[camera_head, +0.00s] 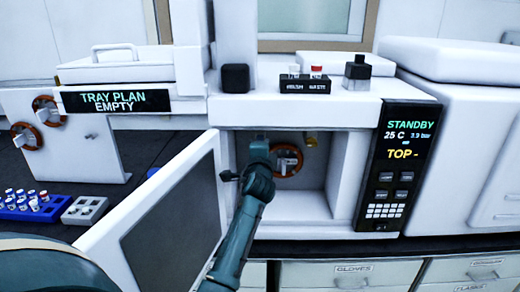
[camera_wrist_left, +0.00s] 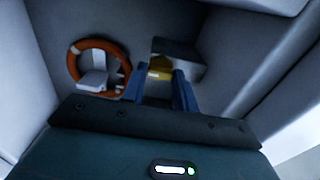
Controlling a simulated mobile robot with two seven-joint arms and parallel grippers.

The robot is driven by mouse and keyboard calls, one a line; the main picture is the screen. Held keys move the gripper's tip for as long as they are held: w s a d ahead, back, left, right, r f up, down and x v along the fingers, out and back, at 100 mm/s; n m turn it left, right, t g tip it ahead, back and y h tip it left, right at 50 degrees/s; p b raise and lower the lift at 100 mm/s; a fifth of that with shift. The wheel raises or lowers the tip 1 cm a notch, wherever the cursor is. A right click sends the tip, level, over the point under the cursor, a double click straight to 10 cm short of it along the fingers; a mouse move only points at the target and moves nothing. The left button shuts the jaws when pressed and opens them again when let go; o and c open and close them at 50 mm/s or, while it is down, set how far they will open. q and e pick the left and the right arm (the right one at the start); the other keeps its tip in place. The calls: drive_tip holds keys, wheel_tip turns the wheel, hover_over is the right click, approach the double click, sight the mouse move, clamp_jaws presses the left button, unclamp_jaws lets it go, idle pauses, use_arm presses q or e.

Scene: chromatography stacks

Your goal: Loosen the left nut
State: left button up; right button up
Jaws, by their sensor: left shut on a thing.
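My left gripper (camera_head: 259,139) reaches into the open compartment (camera_head: 300,205) of the white instrument. In the left wrist view its two blue fingers (camera_wrist_left: 160,88) are closed on a yellow nut (camera_wrist_left: 159,66), which shows between them below a grey block (camera_wrist_left: 180,54). In the head view this nut is hidden behind my gripper. Another yellow nut (camera_head: 311,140) shows farther right at the top of the compartment. An orange ring-shaped column (camera_head: 288,160) with a pale middle hangs between them on the back wall; it also shows in the left wrist view (camera_wrist_left: 95,68). My right gripper is not in view.
The open door (camera_head: 165,215) stands left of my forearm, close to it. Black and red-capped bottles (camera_head: 316,72) stand on top. A display (camera_head: 405,150) reads STANDBY, 25 C. Two more orange rings (camera_head: 45,110) and a blue vial rack (camera_head: 30,207) are at left.

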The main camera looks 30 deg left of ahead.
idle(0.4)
use_arm(q)
drive_tip(key=o, duration=1)
drive_tip(key=shift+s, duration=0.1)
